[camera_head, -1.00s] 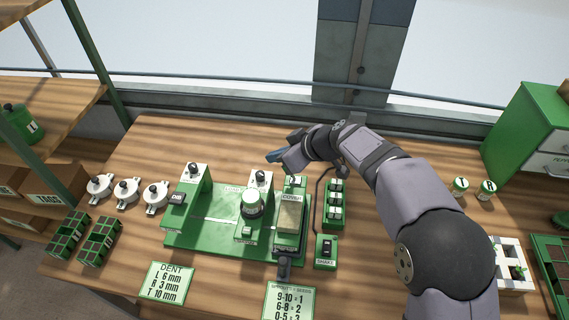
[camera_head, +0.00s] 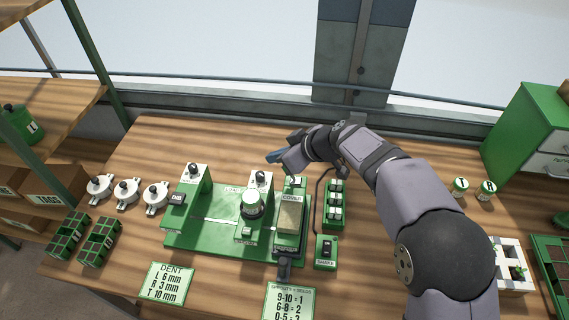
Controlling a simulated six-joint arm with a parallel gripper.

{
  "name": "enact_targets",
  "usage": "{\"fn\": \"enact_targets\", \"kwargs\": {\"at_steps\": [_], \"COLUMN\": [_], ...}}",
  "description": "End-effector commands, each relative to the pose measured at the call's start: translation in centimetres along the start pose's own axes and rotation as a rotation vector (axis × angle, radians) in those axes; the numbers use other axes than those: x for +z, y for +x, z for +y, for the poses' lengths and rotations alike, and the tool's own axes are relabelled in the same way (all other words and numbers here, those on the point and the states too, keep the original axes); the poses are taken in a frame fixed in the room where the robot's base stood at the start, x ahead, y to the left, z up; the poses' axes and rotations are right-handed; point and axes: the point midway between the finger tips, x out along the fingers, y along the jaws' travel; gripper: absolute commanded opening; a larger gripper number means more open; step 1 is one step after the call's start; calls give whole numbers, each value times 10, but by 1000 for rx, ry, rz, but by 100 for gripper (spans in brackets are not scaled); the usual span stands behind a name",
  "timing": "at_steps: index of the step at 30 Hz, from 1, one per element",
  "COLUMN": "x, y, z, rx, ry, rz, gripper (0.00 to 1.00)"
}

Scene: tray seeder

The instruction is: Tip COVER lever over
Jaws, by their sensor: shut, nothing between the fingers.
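The COVER unit (camera_head: 290,217) stands at the right end of the green seeder base (camera_head: 187,239), with a tan block and a "COVER" label at its top. A dark lever-like part (camera_head: 284,267) sticks out from its front edge towards the lower side. My gripper (camera_head: 272,157) is above and behind the seeder, up and left of the COVER unit, and touches nothing that I can see. Its fingers are small in this view and look closed. My wrist hides part of the area behind the COVER unit.
Several white round parts (camera_head: 127,191) and green crates (camera_head: 99,241) are at left. Sign cards (camera_head: 167,283) lie in front.

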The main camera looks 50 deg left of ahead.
Motion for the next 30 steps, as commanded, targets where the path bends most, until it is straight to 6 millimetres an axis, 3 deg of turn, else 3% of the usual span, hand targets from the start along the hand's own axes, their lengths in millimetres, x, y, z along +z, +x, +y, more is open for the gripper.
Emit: {"fn": "enact_targets", "kwargs": {"at_steps": [30], "x": [7], "y": [7], "z": [0], "rx": [0], "ry": [0], "rz": [1], "gripper": [0]}}
